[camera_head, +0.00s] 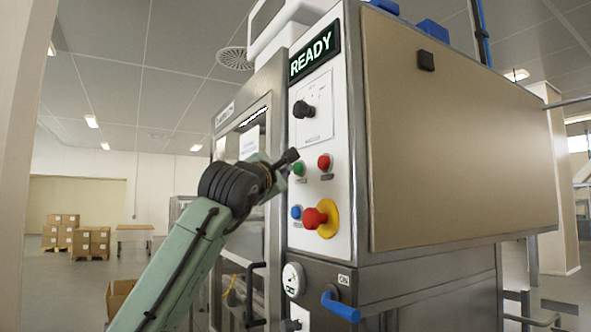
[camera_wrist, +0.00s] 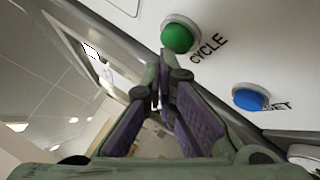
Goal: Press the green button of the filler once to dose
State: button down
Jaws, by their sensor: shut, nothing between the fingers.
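The filler's control panel (camera_head: 318,200) faces left on the tall machine. The green button (camera_head: 299,168) sits on its left part, and it also shows close by in the wrist view (camera_wrist: 177,37), labelled CYCLE. My gripper (camera_head: 291,157) is shut and empty, its tips just up and left of the green button in the head view. In the wrist view my fingertips (camera_wrist: 164,76) lie just below the button. I cannot tell whether they touch the panel. The display (camera_head: 314,53) above reads READY.
A red button (camera_head: 324,162) is right of the green one. Below are a blue button (camera_head: 296,212), also in the wrist view (camera_wrist: 251,98), and a red emergency stop (camera_head: 314,218) on yellow. A black knob (camera_head: 303,109) sits above. A blue-handled valve (camera_head: 340,307) sticks out lower down.

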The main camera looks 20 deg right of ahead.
jog(key=shift+w+d, duration=0.1)
jog(key=shift+d, duration=0.45)
dwell(0.5)
jog(key=shift+a, duration=0.1)
jog(key=shift+s+a, duration=0.2)
jog(key=shift+a, duration=0.6)
jog(key=a, duration=0.3)
jog(key=s+a+b, duration=0.1)
jog(key=a, duration=0.1)
dwell(1.0)
